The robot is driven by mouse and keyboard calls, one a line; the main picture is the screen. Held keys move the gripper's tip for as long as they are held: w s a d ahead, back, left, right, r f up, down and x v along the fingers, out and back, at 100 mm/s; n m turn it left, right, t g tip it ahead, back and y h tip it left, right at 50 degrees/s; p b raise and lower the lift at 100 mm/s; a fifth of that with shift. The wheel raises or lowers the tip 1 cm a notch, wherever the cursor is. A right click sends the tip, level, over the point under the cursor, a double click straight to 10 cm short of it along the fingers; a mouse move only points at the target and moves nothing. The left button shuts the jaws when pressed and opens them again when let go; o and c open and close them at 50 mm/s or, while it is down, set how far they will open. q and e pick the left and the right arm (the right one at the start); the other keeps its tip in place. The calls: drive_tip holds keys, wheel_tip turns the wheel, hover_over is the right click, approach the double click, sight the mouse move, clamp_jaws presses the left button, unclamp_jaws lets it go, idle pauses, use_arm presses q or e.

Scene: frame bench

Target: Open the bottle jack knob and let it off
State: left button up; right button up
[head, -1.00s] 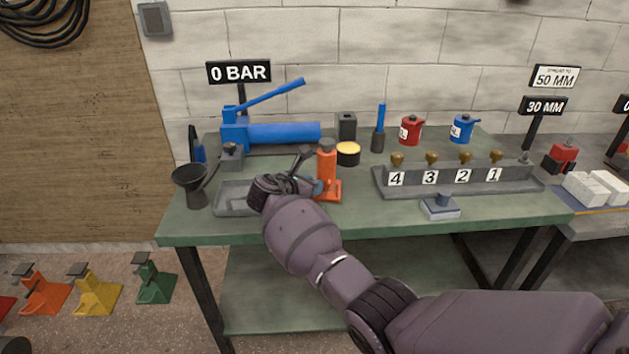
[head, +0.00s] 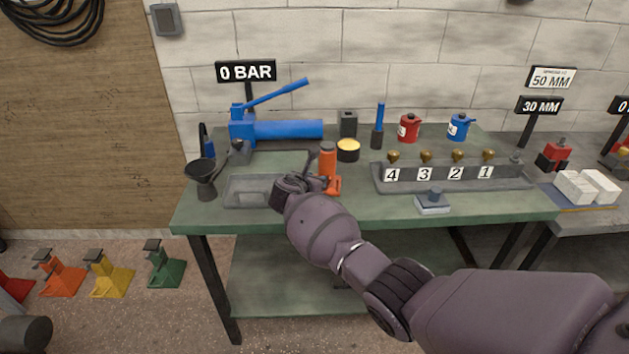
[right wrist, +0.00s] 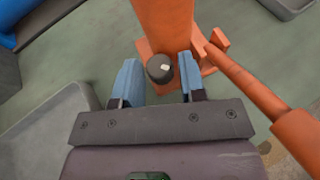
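The orange bottle jack (head: 328,162) stands upright near the front of the green bench. In the right wrist view its orange body (right wrist: 165,22) rises at the top, with a dark round knob (right wrist: 160,68) bearing a white mark low on its side. My right gripper (right wrist: 160,72) is open, its blue fingers on either side of the knob. There is a gap on the left; the right finger is very close, and I cannot tell if it touches. In the head view my wrist hides the fingers and knob. My left gripper is not in view.
A grey tray (head: 250,203) lies left of the jack, with a black funnel (head: 201,178) beyond. A blue hand pump (head: 285,130) and a yellow-topped tin (head: 348,150) stand behind. A grey numbered block (head: 455,184) is to the right. An orange rod (right wrist: 245,85) juts beside my right finger.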

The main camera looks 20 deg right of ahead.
drive_tip(key=shift+s+a+r, duration=0.15)
drive_tip(key=p+v, duration=0.1)
drive_tip(key=v, duration=0.1)
drive_tip(key=p+v, duration=0.1)
drive_tip(key=shift+s+a+r, duration=0.15)
drive_tip(key=shift+a+r, duration=0.05)
drive_tip(key=shift+r, duration=0.15)
drive_tip(key=p+v, duration=0.1)
drive_tip(key=v, duration=0.4)
drive_tip(key=shift+s+a+p, duration=0.1)
drive_tip(key=shift+s+p, duration=0.1)
drive_tip(key=shift+p, duration=0.1)
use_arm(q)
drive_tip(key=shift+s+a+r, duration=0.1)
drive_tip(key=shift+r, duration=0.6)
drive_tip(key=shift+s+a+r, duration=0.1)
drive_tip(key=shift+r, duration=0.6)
use_arm(e)
drive_tip(key=shift+s+a, duration=0.45)
